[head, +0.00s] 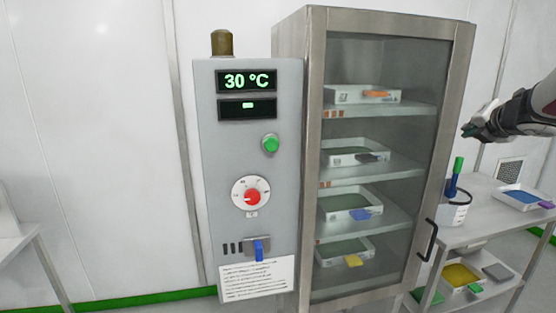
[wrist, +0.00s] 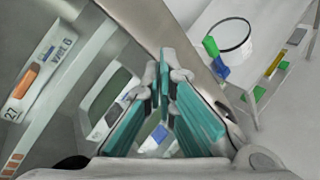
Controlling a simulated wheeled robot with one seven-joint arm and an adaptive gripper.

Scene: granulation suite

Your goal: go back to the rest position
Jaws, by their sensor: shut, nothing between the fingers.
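My gripper (head: 470,131) is at the right of the head view, in front of the right edge of the glass-door cabinet (head: 316,120) and above the side table. Its teal-padded fingers (wrist: 170,110) show in the wrist view, shut with nothing between them. The cabinet door is closed, with a black handle (head: 430,240) low on its right side. Shelves inside hold white trays, the top one (head: 340,95) with an orange item.
A control panel (head: 225,165) reads 30 °C, with a green button (head: 270,143), red dial (head: 252,197) and blue lever (head: 259,250). A steel side table (head: 485,230) at right bears a clear container (head: 455,213) with green and blue handles and a tray (head: 520,198).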

